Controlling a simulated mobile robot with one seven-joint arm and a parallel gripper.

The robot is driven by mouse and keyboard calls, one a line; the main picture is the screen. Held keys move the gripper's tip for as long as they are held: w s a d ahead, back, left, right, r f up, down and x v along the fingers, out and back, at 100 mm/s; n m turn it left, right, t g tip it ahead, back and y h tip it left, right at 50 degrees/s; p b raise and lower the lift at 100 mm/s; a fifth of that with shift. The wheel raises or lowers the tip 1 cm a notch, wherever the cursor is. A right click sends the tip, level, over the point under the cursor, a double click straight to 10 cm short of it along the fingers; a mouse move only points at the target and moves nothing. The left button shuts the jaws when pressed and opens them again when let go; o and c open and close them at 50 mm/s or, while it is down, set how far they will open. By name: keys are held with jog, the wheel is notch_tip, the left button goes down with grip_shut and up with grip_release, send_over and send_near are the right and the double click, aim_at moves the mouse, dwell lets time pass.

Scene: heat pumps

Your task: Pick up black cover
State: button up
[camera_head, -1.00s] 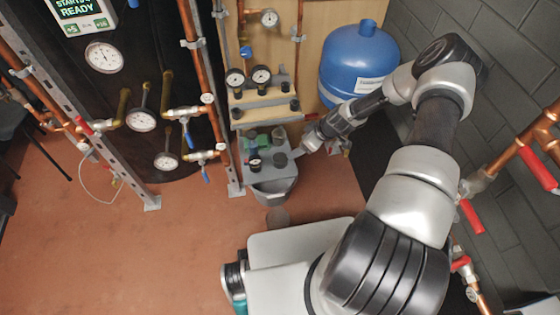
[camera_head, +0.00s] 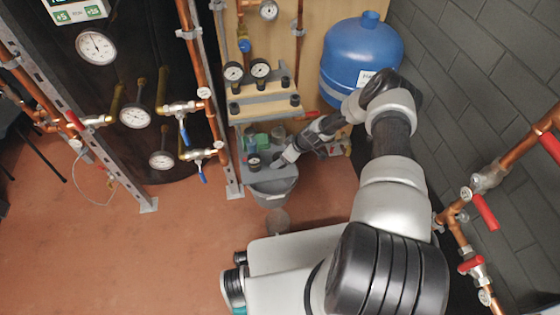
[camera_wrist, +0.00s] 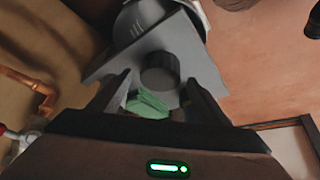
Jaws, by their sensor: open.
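The black cover (camera_wrist: 160,72) is a short dark round cap standing on a grey plate (camera_wrist: 192,48) in the wrist view. My gripper (camera_wrist: 157,88) is open, with one finger on each side of the cover's near side. I cannot tell whether the fingers touch it. In the head view my gripper (camera_head: 281,159) is at the right part of the grey shelf (camera_head: 257,177), and the cover is not clearly visible there.
A green object (camera_wrist: 148,105) lies close under the fingers. A grey bucket (camera_head: 272,190) hangs below the shelf. Gauges (camera_head: 260,68) and copper pipes (camera_head: 205,95) stand left and above, and a blue tank (camera_head: 362,55) is behind my arm. The floor at left is open.

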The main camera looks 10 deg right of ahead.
jog(key=shift+w+f, duration=0.1)
jog(key=shift+f, duration=0.05)
jog(key=c, duration=1.1)
